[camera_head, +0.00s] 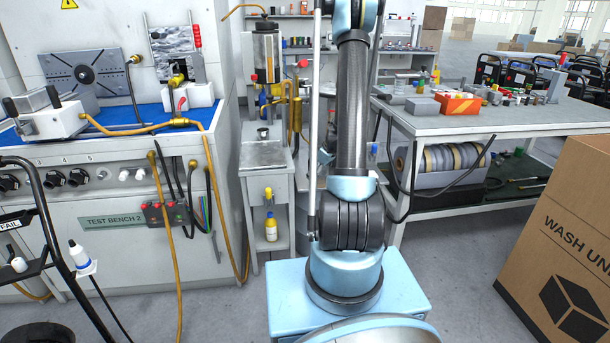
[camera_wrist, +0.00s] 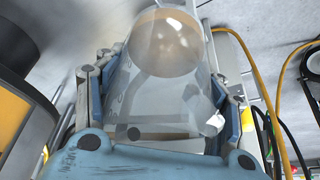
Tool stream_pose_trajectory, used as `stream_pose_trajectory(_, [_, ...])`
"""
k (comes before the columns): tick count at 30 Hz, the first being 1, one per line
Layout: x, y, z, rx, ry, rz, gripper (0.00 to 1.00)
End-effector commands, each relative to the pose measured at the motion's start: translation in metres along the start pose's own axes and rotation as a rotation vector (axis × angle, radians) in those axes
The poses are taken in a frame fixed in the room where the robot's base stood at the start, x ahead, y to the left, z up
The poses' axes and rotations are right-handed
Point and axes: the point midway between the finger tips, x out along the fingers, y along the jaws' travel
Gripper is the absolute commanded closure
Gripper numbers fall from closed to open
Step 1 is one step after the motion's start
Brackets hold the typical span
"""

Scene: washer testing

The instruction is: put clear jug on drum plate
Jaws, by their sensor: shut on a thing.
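The clear jug (camera_wrist: 170,85) is see-through and fills the middle of the wrist view. My gripper (camera_wrist: 163,72) is shut on it, with a blue-grey finger along each side. A round tan patch shows at the jug's far end. In the head view my arm stands upright in the middle, and I make out neither my gripper nor the jug there. I cannot tell for certain which thing is the drum plate. A dark round disc on a square metal plate (camera_head: 85,73) stands on the test bench at the left.
A narrow steel-topped stand (camera_head: 263,155) is between the test bench (camera_head: 110,230) and my arm. A cluttered grey table (camera_head: 500,121) is at the right, with a large cardboard box (camera_head: 560,235) in front. Yellow hoses (camera_wrist: 258,75) run close to the jug in the wrist view.

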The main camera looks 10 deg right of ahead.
Motion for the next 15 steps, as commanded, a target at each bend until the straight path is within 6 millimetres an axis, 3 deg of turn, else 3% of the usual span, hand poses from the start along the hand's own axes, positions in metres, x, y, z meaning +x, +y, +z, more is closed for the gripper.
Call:
stream_pose_trajectory(4, [0.008, -0.001, -0.019, -0.002, 0.000, -0.001, 0.63])
stream_pose_trajectory(15, [0.016, -0.001, -0.038, -0.001, 0.000, -0.001, 0.63])
